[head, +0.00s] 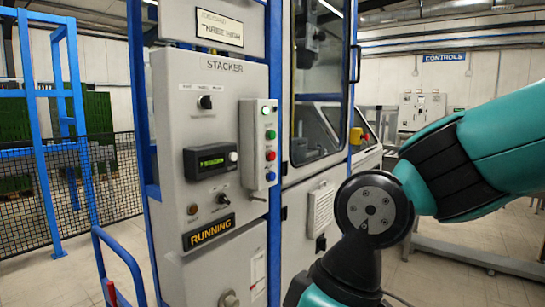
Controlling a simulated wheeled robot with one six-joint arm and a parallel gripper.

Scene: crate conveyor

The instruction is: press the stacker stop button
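The grey stacker panel (175,130) stands left of centre, with the word STACKER near its top. A narrow button box (246,145) is on its right side. From top to bottom it carries a pale or green button (266,110), a green button (270,135), a red button (271,155) and a blue button (270,176). Their labels are too small to read. A lit sign (209,232) low on the panel reads RUNNING. My gripper is out of view; only links of my arm show at the right, apart from the buttons.
A small display (210,161) and a black selector knob (206,102) are on the panel. A blue rail (122,258) stands at the lower left. A glazed machine door (318,80) is right of the panel. A CONTROLS sign (444,58) hangs on the far wall.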

